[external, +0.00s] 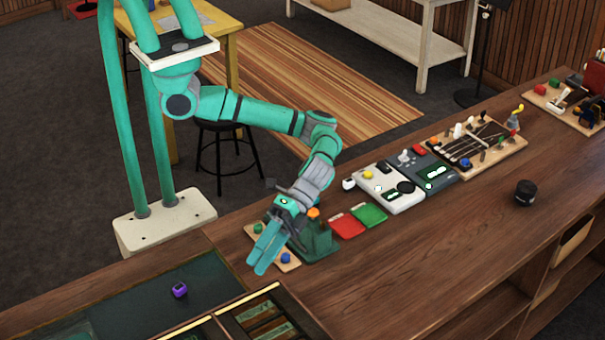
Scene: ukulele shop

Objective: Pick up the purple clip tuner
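The purple clip tuner (180,290) is a small purple block with a dark face. It rests on the dark green inset surface (130,303) at the lower left of the external view. My gripper (264,262) is teal and points down over the counter, to the right of and farther back than the tuner, clearly apart from it. Its fingers are seen from the side and overlap, so their opening is unclear. They hide part of a small wooden board with coloured knobs behind them.
A dark green block (320,243), red pad (347,226), green pad (369,214) and white device (385,190) line the counter's back edge right of my gripper. A divided tray (222,331) lies near the tuner. The counter's middle right is mostly clear, with one black cup (525,193).

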